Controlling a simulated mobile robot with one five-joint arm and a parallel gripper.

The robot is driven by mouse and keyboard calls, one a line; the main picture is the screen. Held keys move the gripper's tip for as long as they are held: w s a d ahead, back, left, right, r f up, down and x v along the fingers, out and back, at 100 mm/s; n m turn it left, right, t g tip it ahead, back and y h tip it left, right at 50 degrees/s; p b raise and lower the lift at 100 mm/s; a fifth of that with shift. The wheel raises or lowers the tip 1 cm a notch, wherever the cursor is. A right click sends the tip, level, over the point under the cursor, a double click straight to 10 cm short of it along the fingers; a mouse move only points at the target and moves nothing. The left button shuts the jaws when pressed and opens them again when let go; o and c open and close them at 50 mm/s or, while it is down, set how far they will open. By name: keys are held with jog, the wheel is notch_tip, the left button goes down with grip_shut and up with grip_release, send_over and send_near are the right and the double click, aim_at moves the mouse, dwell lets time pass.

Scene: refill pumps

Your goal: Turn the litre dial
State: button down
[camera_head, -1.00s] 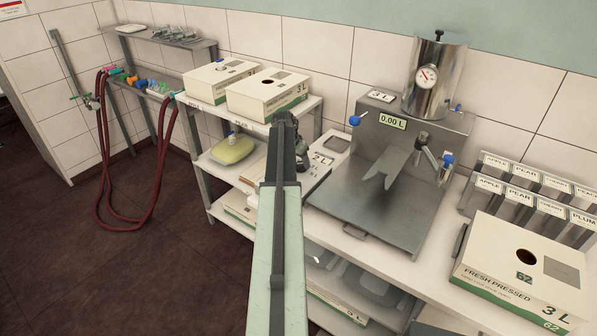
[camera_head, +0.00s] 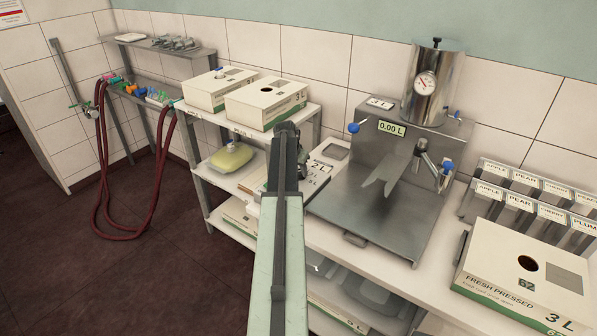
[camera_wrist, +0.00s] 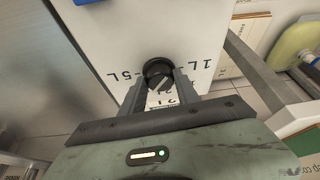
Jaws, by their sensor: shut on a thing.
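The litre dial (camera_wrist: 158,70) is a small dark round knob on a white panel (camera_wrist: 120,35) in the wrist view. Litre marks such as 1L and 5L are printed around it; the marks below it are partly covered by the fingers. My gripper (camera_wrist: 160,84) is shut on the dial, one finger on each side. A pale slanted line shows between the fingertips. In the head view my gripper (camera_head: 288,130) reaches to the left side of the filling machine (camera_head: 385,170), and my arm hides the dial there. The machine's display reads 0.00 L.
A blue part (camera_wrist: 85,18) sits near the panel's upper left in the wrist view. Two cartons (camera_head: 265,103) stand on the shelf to the left, and another carton (camera_head: 525,275) at the right. Red hoses (camera_head: 165,165) hang at the far left.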

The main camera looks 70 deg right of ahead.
jog(key=n+t, duration=0.1)
jog(key=n, duration=0.2)
jog(key=shift+s, duration=0.15)
jog(key=n+t, duration=0.1)
jog(key=n, duration=0.1)
jog(key=n+t, duration=0.1)
jog(key=n, duration=0.2)
jog(key=shift+s+d, duration=0.1)
jog(key=shift+d, duration=0.1)
jog(key=n+t+y, duration=0.1)
jog(key=n, duration=0.2)
jog(key=shift+s+d+n, duration=0.1)
jog(key=shift+n, duration=0.2)
jog(key=n+y, duration=0.1)
jog(key=n, duration=0.1)
jog(key=n+t+y, duration=0.1)
jog(key=n, duration=0.1)
jog(key=shift+d+n, duration=0.2)
jog(key=shift+n, duration=0.1)
jog(key=n+y, duration=0.1)
jog(key=n, duration=0.1)
jog(key=n+y, duration=0.1)
jog(key=n, duration=0.2)
jog(key=shift+d, duration=0.2)
jog(key=shift+n+y, duration=0.8)
jog(key=shift+n, duration=1.5)
